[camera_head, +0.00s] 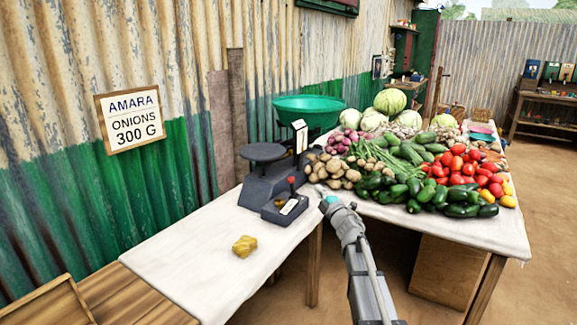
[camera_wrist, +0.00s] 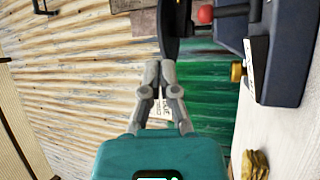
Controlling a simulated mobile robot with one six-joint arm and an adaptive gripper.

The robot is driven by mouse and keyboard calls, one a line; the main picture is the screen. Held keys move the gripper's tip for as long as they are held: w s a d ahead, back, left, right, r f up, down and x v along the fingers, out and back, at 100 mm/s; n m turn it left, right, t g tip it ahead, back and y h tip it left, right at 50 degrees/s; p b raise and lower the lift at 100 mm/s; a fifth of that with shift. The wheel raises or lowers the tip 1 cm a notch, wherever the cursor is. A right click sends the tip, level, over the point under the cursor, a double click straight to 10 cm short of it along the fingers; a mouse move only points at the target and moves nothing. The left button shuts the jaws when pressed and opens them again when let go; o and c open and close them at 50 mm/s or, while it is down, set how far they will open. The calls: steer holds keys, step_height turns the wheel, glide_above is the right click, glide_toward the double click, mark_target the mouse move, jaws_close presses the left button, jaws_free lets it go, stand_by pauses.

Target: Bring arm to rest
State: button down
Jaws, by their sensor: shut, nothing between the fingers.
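My gripper (camera_head: 319,190) is at the end of my arm, in front of the vegetable pile and right of the dark balance scale (camera_head: 262,188). In the wrist view my gripper (camera_wrist: 160,68) has its two grey fingers together with nothing between them. The scale has a flat dark plate on the left and a green pan (camera_head: 306,108) behind. In the wrist view, the turned picture shows the scale (camera_wrist: 284,55) at the right. I cannot tell the exact gap between fingers and scale, but no contact shows.
A yellowish lump (camera_head: 244,246) lies on the white-covered table (camera_head: 190,262). Potatoes (camera_head: 333,170), tomatoes (camera_head: 465,165) and cucumbers crowd the stall at right. An onion sign (camera_head: 131,118) hangs on the corrugated wall.

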steer(key=s+d+f+m+g+h, duration=0.4)
steer(key=s+f+m+h, duration=0.2)
steer(key=f+m, duration=0.15)
steer(key=s+d+f+m+g+h, duration=0.45)
steer(key=s+f+m+h, duration=0.2)
steer(key=m, duration=0.25)
steer(key=s+a+f+m+g+y, duration=0.1)
steer(key=s+a+f+g, duration=0.25)
steer(key=s, duration=0.45)
steer(key=s+a+f+m+g+y, duration=0.2)
steer(key=s+f+g, duration=0.15)
steer(key=s, duration=0.45)
steer(key=s+a+f+m+g+y, duration=0.1)
steer(key=s+a+f+g, duration=0.2)
steer(key=s, duration=0.5)
step_height(320, 180, up, 28)
steer(key=p, duration=2.7)
steer(key=shift+w+d+f+g, duration=0.15)
steer(key=shift+w+d+g, duration=0.1)
steer(key=shift+g, duration=0.1)
